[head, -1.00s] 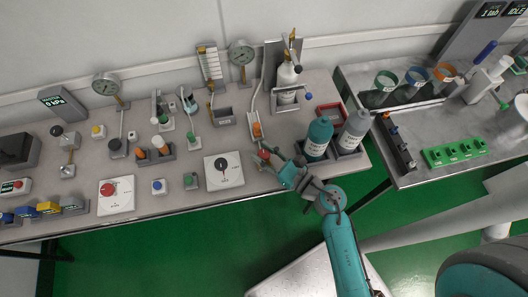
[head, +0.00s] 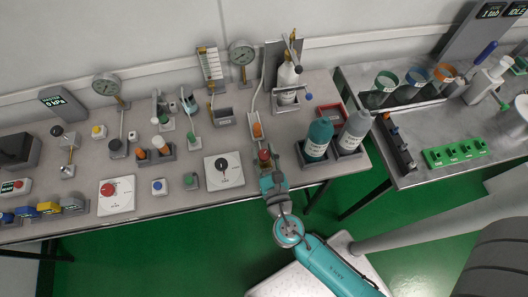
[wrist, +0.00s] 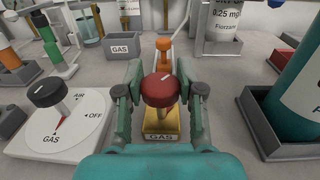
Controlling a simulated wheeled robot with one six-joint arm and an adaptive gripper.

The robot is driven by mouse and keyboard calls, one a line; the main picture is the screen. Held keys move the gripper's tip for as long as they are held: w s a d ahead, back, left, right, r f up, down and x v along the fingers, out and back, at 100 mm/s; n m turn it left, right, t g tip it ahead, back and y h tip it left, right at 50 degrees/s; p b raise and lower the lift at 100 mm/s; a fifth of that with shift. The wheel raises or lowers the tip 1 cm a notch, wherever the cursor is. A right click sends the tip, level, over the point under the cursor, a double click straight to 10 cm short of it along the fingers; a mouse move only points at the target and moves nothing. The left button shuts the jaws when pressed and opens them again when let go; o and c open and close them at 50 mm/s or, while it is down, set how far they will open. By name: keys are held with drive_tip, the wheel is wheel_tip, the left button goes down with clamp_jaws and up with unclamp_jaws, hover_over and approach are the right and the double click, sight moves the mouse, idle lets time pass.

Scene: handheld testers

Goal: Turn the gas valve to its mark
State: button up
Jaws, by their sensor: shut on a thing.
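The gas valve has a red round knob (wrist: 160,88) with a short white line on top. It stands on a brass base (wrist: 161,133) labelled GAS. In the head view the red knob (head: 264,155) is near the front edge of the bench. My gripper (wrist: 160,95) is shut on the red knob, with one green finger on its left side and one on its right. In the head view my gripper (head: 268,168) comes at the valve from the front. Whether the knob's line meets a mark cannot be told.
Left of the valve is a white selector plate (head: 210,184) with a black knob, marked AIR, OFF and GAS. To the right stand a teal bottle (head: 318,138) and a grey bottle (head: 355,130) in trays. An orange-topped part (wrist: 163,45) is just behind the valve.

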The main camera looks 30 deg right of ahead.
sight(260, 158)
drive_tip(key=m+g+h, duration=0.2)
drive_tip(key=m+h, duration=0.1)
drive_tip(key=h, duration=0.1)
drive_tip(key=m+g+h, duration=0.2)
drive_tip(key=m+h, duration=0.1)
drive_tip(key=h, duration=0.1)
drive_tip(key=shift+w+a+g, duration=0.1)
drive_tip(key=shift+g, duration=0.2)
drive_tip(key=m+g+h, duration=0.2)
drive_tip(key=g, duration=0.1)
drive_tip(key=m+g+h, duration=0.2)
drive_tip(key=m+g, duration=0.1)
drive_tip(key=g, duration=0.1)
drive_tip(key=shift+h, duration=0.3)
drive_tip(key=shift+m+g, duration=0.4)
drive_tip(key=o, duration=1.1)
drive_tip(key=shift+o, duration=0.2)
drive_tip(key=shift+v, duration=3.75)
